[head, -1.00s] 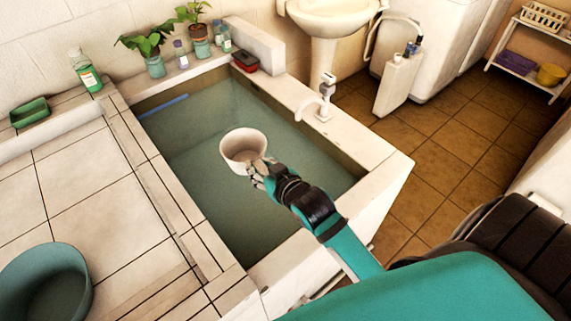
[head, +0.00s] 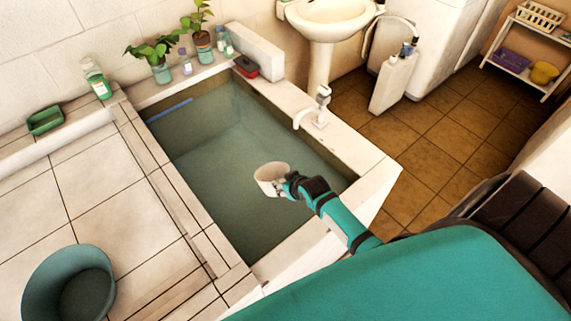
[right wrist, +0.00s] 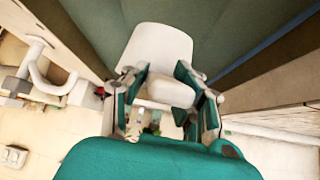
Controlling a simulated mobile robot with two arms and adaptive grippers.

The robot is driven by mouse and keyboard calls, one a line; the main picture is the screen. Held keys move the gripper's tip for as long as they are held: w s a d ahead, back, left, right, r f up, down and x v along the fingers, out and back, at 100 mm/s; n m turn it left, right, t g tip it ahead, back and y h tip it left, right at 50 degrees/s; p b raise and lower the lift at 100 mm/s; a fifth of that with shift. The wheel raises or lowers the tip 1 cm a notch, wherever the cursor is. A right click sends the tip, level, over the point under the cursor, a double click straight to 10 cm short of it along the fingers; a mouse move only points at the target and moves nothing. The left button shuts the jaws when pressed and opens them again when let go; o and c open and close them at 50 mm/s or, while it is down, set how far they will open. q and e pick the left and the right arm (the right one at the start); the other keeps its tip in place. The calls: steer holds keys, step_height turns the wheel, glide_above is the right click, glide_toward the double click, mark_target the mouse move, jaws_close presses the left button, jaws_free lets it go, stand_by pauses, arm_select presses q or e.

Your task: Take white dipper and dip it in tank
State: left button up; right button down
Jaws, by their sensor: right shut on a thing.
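The white dipper (head: 270,178) is over the water of the tank, near its right side in the head view. It looks tilted, and I cannot tell whether it touches the water. My right gripper (head: 287,186) is shut on the dipper at its near side. In the right wrist view the dipper (right wrist: 160,48) sits between the fingers of the right gripper (right wrist: 168,98). The tank (head: 205,228) is a tiled basin of greenish water with a pale rim. My left gripper is not in view.
A white tap (head: 318,108) stands on the tank's right rim. A teal basin (head: 40,275) sits on the tiles at lower left. A green bottle (head: 95,80) and green dish (head: 45,119) stand at left.

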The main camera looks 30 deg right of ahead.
steer(key=shift+w+f+g, duration=0.1)
steer(key=shift+w+g, duration=0.3)
steer(key=shift+g, duration=0.6)
arm_select(q)
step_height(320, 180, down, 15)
steer(key=b, duration=1.6)
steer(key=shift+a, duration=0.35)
arm_select(e)
step_height(320, 180, down, 16)
steer(key=shift+f+g, duration=0.15)
steer(key=shift+g, duration=0.15)
